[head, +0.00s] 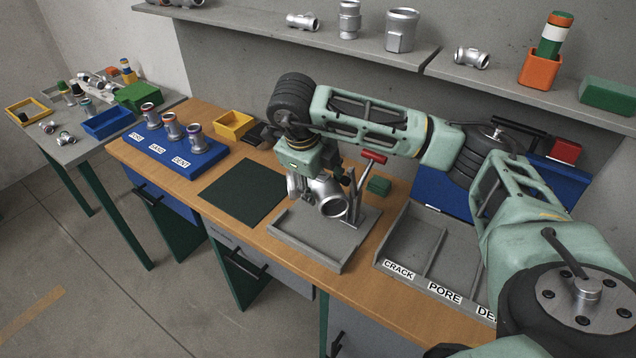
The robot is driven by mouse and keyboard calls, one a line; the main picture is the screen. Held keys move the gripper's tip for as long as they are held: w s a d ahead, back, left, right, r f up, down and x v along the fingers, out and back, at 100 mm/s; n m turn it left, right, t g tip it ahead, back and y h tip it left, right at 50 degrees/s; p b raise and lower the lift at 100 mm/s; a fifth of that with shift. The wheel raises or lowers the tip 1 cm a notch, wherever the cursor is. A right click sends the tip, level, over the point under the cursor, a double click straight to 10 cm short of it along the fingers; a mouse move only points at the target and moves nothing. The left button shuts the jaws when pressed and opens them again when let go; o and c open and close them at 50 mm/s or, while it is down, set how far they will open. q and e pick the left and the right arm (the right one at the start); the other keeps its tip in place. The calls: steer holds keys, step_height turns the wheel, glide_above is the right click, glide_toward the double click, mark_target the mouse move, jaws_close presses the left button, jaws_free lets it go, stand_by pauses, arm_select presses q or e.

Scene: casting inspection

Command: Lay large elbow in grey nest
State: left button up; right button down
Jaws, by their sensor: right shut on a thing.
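The large elbow (329,194) is a shiny silver pipe fitting with a round open end facing the front. My right gripper (318,186) comes down from above and is shut on it; the arm and fingers hide part of the elbow. The elbow is over the back part of the grey nest (308,246), a low-walled grey tray on the wooden bench. I cannot tell whether the elbow touches the nest. A clamp with a red handle (373,157) stands at the nest's back right, close beside the elbow. My left gripper is out of view.
A dark green mat (241,192) lies bare left of the nest. A grey sorting tray (409,240) labelled CRACK and PORE is at the right. A blue stand (185,160) with several fittings and a yellow bin (233,125) are at the left. A shelf (340,42) runs above.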

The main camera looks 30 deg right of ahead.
steer(key=shift+w+f+b, duration=0.1)
steer(key=shift+f+b, duration=4.05)
steer(key=shift+f, duration=1.05)
steer(key=shift+f, duration=0.3)
steer(key=shift+f+b, duration=0.4)
steer(key=shift+b, duration=0.15)
steer(key=c, duration=0.8)
jaws_free()
steer(key=shift+o, duration=0.5)
